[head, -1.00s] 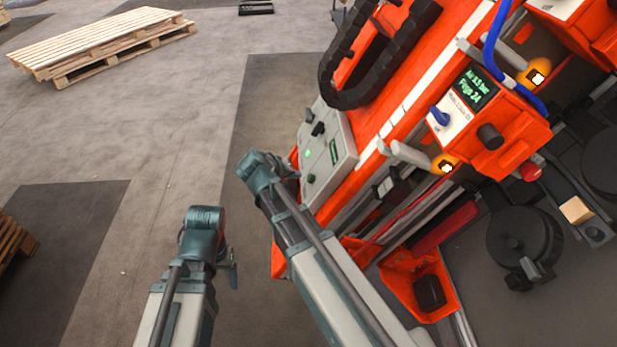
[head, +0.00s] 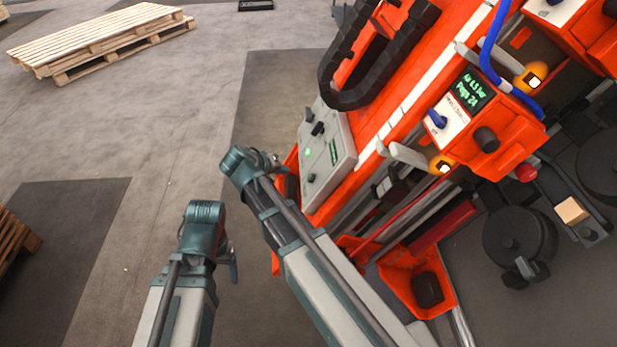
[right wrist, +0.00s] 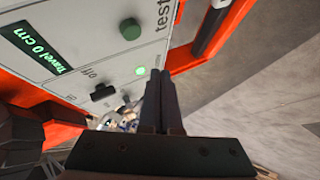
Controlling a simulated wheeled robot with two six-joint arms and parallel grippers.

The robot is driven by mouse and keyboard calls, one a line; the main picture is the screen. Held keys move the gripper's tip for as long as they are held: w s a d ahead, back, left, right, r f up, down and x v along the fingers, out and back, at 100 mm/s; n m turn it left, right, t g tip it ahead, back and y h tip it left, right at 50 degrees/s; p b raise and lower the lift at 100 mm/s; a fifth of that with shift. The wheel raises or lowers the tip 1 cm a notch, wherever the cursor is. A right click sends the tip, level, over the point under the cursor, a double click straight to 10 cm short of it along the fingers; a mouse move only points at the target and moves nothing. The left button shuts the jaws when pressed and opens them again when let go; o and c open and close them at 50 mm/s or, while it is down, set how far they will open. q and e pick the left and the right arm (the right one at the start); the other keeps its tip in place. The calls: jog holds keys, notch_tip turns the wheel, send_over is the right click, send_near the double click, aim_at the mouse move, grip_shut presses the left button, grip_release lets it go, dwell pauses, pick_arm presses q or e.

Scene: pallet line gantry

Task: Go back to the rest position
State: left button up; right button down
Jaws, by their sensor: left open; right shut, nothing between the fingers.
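My left gripper (head: 232,262) hangs at the end of the left arm in the head view, low and left of the orange machine. Only a small part of it shows past the wrist; it is open and apart from everything. My right gripper (right wrist: 160,98) is shut and empty in the right wrist view, its dark fingers together in front of the grey control panel (right wrist: 90,50). In the head view the right wrist hides most of this gripper, just left of that panel (head: 341,158).
The orange machine (head: 420,75) fills the right side, with a black cable chain (head: 345,85), a display box (head: 470,110) and an orange bin (head: 400,290). Wooden pallets (head: 100,45) lie at the far left.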

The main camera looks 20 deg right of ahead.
jog(key=s+a+r+n+g+y+p, duration=0.2)
jog(key=s+a+r+p, duration=0.3)
jog(key=s+r+p, duration=0.3)
jog(key=s+a+r+n+g+y+p, duration=0.2)
jog(key=s+a+r+p, duration=0.4)
jog(key=s+p, duration=0.9)
notch_tip(320, 180, up, 3)
jog(key=shift+s+a+f+n+g+y, duration=0.15)
jog(key=shift+n+g+y, duration=0.25)
jog(key=shift+g+y, duration=0.55)
